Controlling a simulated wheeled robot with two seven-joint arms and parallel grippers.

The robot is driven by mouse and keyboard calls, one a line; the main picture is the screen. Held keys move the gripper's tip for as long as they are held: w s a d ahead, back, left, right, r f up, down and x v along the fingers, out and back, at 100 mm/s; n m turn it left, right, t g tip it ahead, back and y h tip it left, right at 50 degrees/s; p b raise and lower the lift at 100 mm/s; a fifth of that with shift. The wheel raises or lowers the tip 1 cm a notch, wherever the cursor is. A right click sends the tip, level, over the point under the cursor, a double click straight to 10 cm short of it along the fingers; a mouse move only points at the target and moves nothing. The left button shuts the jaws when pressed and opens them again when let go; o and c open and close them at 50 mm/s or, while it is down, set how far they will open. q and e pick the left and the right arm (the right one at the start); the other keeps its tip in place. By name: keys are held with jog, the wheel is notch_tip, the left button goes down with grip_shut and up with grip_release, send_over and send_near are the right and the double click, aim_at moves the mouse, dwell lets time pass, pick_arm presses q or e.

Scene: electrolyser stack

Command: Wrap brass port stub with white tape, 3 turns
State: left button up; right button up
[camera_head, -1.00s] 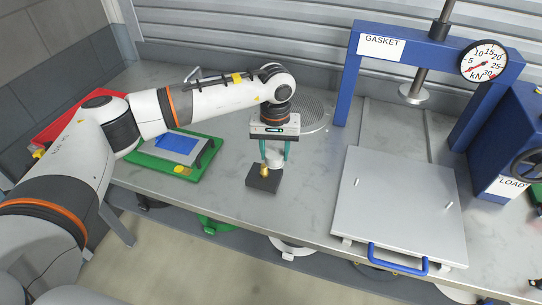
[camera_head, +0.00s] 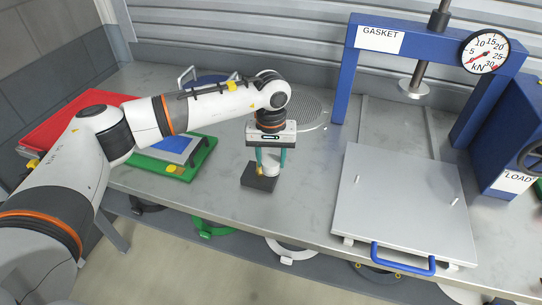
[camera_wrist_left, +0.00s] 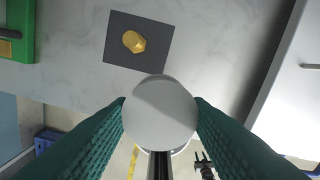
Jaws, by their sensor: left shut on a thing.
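The brass port stub (camera_wrist_left: 134,41) stands on a dark square block (camera_wrist_left: 118,58) on the bench. In the head view the block (camera_head: 252,181) shows, and only a sliver of brass shows beside the tape. My left gripper (camera_head: 271,160), with green fingers, is shut on the white tape roll (camera_head: 271,168). The roll also fills the middle of the left wrist view (camera_wrist_left: 160,112). The roll is at the front right of the stub, apart from it in the wrist view. I cannot see any tape on the stub. My right gripper is not in view.
The blue gasket press (camera_head: 346,80) with a grey plate (camera_head: 400,200) stands to the right. A round perforated disc (camera_head: 311,112) lies behind. The bench front edge is close.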

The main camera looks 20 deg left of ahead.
pick_arm(q)
jog(key=shift+f+b, duration=3)
jog(key=shift+f, duration=0.7)
